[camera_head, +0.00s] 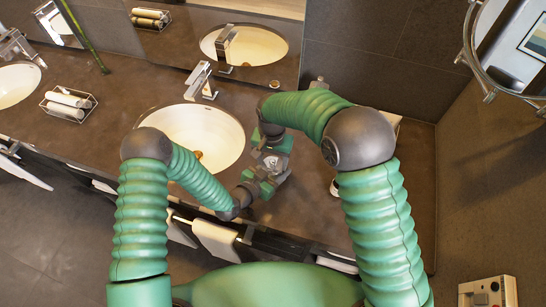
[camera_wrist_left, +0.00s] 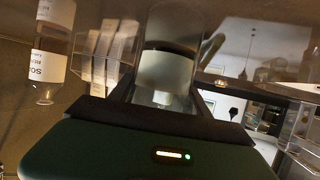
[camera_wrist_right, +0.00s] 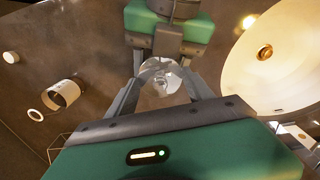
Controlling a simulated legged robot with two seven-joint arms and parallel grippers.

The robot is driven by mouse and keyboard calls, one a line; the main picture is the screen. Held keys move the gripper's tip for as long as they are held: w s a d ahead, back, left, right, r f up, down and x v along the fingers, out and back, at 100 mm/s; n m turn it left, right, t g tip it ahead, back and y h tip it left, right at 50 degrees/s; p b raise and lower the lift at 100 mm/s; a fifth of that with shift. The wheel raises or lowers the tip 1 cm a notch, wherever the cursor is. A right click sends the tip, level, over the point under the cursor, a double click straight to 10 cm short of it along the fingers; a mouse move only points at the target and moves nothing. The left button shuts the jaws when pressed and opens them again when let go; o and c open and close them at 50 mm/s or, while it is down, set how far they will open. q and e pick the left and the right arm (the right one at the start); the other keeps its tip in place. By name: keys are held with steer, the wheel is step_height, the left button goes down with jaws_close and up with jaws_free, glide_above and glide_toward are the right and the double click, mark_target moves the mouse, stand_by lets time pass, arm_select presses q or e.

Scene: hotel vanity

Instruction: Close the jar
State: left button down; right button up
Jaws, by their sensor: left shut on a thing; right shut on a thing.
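A small clear glass jar (camera_head: 272,162) stands between my two grippers on the right of the basin in the head view. My left gripper (camera_head: 264,176) comes from the near side and is shut on the jar. The left wrist view shows the jar (camera_wrist_left: 166,68) upside down between the fingers, with a white band. My right gripper (camera_head: 272,150) is shut on a clear glass piece with a round knob, seemingly the lid (camera_wrist_right: 162,84), in the right wrist view. My left gripper (camera_wrist_right: 168,32) faces it there. I cannot tell whether the lid is seated.
The basin (camera_head: 215,128) with its faucet (camera_head: 200,82) lies left of the grippers. A wire basket of rolled towels (camera_head: 68,103) stands farther left. In the right wrist view, a white cylinder (camera_wrist_right: 62,93) and a ring (camera_wrist_right: 35,115) lie on the dark counter (camera_wrist_right: 70,35).

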arm_select(q)
steer(key=shift+a, duration=0.2)
arm_select(e)
steer(key=shift+a, duration=0.2)
arm_select(q)
steer(key=shift+d, duration=0.15)
arm_select(e)
steer(key=shift+d+f, duration=0.1)
steer(key=shift+f, duration=0.55)
steer(key=o, duration=1.4)
steer(key=shift+o, duration=0.2)
steer(key=shift+r, duration=0.1)
step_height(320, 180, up, 12)
